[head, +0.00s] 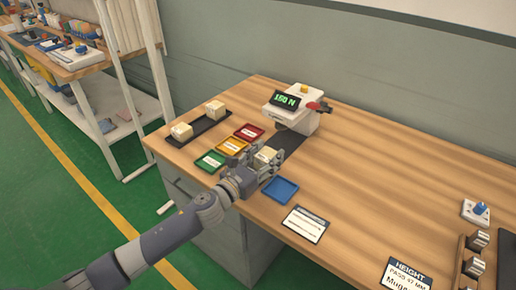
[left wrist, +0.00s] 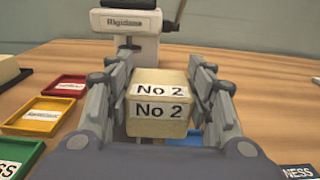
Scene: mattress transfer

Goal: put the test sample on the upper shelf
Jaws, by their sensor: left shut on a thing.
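A cream foam block labelled "No 2" (left wrist: 158,112) is between the fingers of my left gripper (left wrist: 160,100), which is shut on it. In the head view the same block (head: 266,154) and my left gripper (head: 262,163) are over the wooden table (head: 360,150), near the coloured trays. A gap under the block cannot be judged. Two similar cream blocks, one at the front (head: 181,131) and one at the back (head: 215,108), sit on a black tray (head: 201,128). No shelf is marked as upper on this table. My right gripper is not in view.
A white tester (head: 293,112) reading about 150 N stands behind the gripper. Green (head: 210,161), yellow (head: 233,146), red (head: 249,132) and blue (head: 280,190) trays lie around it. A card (head: 305,224) and metal weights (head: 478,240) are rightward. A two-level bench (head: 75,62) stands far left.

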